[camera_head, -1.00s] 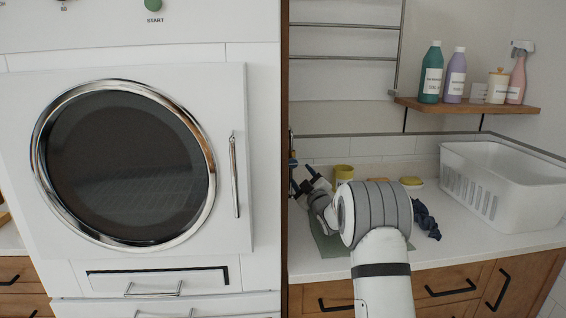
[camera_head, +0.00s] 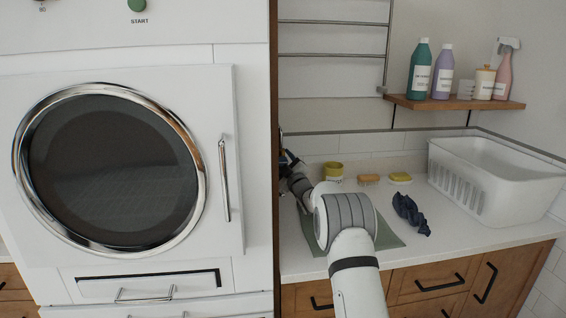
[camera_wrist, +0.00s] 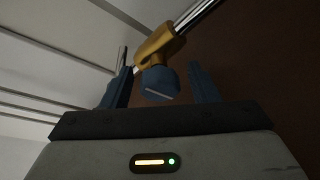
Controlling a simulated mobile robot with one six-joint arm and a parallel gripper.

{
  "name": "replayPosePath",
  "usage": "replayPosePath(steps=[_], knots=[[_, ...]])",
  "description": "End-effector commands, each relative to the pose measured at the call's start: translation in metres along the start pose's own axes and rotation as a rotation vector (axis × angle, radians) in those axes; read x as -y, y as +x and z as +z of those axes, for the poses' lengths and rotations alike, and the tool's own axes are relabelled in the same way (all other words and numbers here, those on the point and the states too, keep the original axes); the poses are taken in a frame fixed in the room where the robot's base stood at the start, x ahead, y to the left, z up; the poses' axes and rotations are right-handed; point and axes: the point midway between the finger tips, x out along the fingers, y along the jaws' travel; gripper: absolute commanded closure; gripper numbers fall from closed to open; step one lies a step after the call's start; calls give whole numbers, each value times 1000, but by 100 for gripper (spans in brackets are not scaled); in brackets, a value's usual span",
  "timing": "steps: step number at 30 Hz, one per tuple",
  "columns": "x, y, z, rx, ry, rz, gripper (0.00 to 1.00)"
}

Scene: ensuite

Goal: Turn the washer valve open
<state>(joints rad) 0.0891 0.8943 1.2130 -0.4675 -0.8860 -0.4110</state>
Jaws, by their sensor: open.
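The washer valve shows in the wrist view as a brass body (camera_wrist: 158,43) on a chrome pipe, with a blue handle (camera_wrist: 157,83) below it. It is beside a dark brown panel. My gripper (camera_wrist: 161,76) is open, with one blue finger on each side of the blue handle. A gap shows between the handle and the right finger; I cannot tell whether the left finger touches. In the head view my gripper (camera_head: 287,160) is by the wooden panel's edge, partly hidden, and the valve cannot be made out.
The white washer (camera_head: 222,85) with a round door stands left of the wooden panel (camera_head: 273,60). A shelf (camera_head: 455,103) with bottles hangs above.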

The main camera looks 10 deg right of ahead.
Motion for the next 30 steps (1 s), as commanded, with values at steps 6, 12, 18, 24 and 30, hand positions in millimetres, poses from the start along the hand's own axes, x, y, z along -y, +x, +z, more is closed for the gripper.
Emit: replayPosePath(steps=[6,12,18,24,30], knots=[[0,0,0,0,0,0,50],[0,0,0,0,0,0,66],[1,0,0,0,0,-1,82],[0,0,0,-1,-1,-2,90],[2,0,1,1,-35,-15,90]])
